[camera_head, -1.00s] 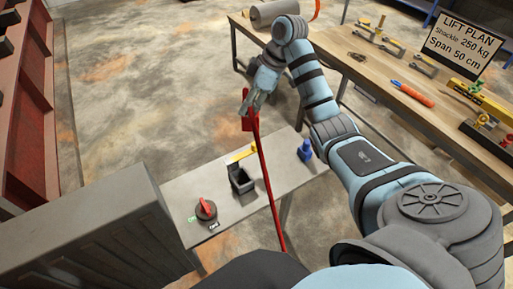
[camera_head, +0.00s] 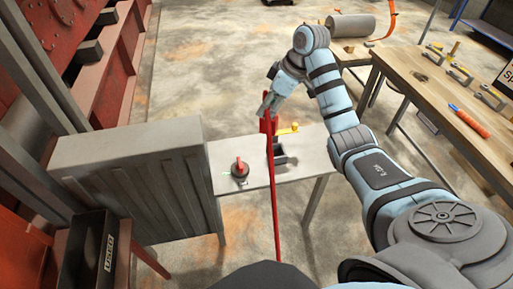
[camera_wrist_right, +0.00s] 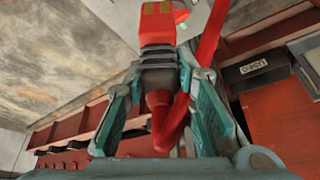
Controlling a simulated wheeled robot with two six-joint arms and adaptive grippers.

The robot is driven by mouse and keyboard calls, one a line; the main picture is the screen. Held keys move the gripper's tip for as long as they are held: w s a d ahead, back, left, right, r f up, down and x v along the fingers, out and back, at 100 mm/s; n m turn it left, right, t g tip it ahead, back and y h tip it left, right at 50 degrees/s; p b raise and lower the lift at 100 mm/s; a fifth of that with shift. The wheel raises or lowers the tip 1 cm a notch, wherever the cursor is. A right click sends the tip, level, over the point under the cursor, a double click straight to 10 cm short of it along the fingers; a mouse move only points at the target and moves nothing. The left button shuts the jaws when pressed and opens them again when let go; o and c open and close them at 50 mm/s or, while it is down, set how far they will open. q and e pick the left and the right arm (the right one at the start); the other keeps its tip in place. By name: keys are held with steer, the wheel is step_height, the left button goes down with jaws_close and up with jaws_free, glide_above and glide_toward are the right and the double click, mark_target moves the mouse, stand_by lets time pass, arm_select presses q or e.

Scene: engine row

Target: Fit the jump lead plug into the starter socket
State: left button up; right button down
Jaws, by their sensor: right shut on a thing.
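The jump lead plug (camera_head: 268,125) is red with a grey ribbed collar, and it shows large in the right wrist view (camera_wrist_right: 157,28). My right gripper (camera_head: 266,105) is shut on it, a finger on each side of the collar, above the small table in the head view. The red lead (camera_head: 275,205) hangs from the plug towards me. A dark open box with a yellow flap, which looks like the starter socket (camera_head: 286,161), stands on the table close to the plug in the picture. The plug and lead partly cover it. My left gripper is out of view.
A red rotary switch (camera_head: 240,169) stands left of the box on the small grey table (camera_head: 243,150). A grey ribbed cabinet (camera_head: 130,150) stands to its left. A dark bin labelled USED (camera_head: 108,254) is at lower left. A wooden bench (camera_head: 430,90) with tools is at right.

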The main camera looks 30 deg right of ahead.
steer(key=w+d+m+h+b, duration=0.2)
steer(key=d+m+h, duration=0.2)
steer(key=d+m, duration=0.5)
steer(key=f, duration=0.6)
steer(key=a+f+m, duration=0.1)
steer(key=f, duration=0.5)
steer(key=w+a+f+m, duration=0.1)
steer(key=f, duration=0.5)
steer(key=shift+a+f+t+b, duration=0.15)
steer(key=shift+f+t+b, duration=0.15)
steer(key=shift+b, duration=0.1)
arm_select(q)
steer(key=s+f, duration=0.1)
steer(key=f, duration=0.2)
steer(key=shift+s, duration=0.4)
arm_select(e)
steer(key=shift+r, duration=0.1)
steer(key=shift+s, duration=0.1)
steer(key=c, duration=1.3)
jaws_free()
steer(key=shift+c, duration=0.2)
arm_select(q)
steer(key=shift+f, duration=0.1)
